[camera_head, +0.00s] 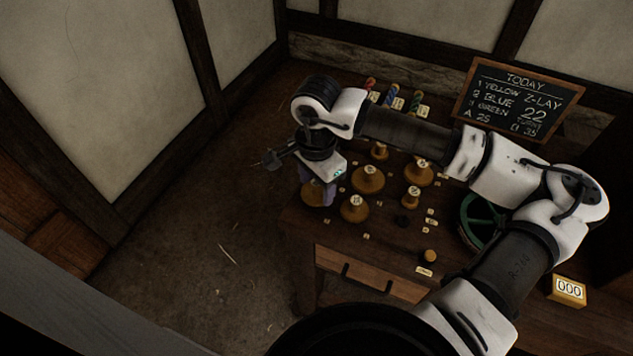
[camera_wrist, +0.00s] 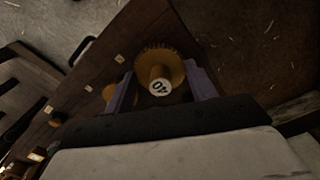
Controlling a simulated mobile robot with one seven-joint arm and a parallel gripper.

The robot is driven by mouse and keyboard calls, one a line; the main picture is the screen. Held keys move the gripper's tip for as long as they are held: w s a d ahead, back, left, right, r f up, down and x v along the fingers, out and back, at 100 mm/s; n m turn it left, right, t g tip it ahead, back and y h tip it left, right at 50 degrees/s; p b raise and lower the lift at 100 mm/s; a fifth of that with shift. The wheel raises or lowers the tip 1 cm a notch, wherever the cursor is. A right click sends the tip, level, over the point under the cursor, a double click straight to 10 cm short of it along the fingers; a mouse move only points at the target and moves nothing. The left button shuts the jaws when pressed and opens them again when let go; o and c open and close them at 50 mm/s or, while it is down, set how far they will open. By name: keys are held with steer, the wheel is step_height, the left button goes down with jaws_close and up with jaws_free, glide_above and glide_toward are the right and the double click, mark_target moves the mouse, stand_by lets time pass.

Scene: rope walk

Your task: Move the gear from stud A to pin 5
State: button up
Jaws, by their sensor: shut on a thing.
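A yellow-brown toothed gear (camera_wrist: 178,61) with a raised hub and a white numbered cap, which seems to read 40, sits between the two purple fingers of my gripper (camera_wrist: 163,92) in the wrist view. The fingers are shut on it. In the head view my gripper (camera_head: 318,192) is at the left end of the bench, with the gear (camera_head: 312,195) below it, partly hidden by the fingers. I cannot tell whether the gear is clear of the bench. The tags for stud A and pin 5 are too small to read.
Several other gears, such as one (camera_head: 368,181) and another (camera_head: 355,209), stand close by on the wooden bench (camera_head: 335,238). Coloured bobbins (camera_head: 393,97), a chalkboard (camera_head: 518,98), a green wheel (camera_head: 472,222) and a yellow counter (camera_head: 568,291) are further off. The floor at left is clear.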

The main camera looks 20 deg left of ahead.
steer(key=shift+f+b, duration=0.45)
steer(key=shift+b, duration=0.45)
stand_by(0.3)
steer(key=o, duration=0.9)
steer(key=shift+o, duration=0.2)
steer(key=shift+r+p, duration=1.6)
steer(key=shift+r, duration=2.45)
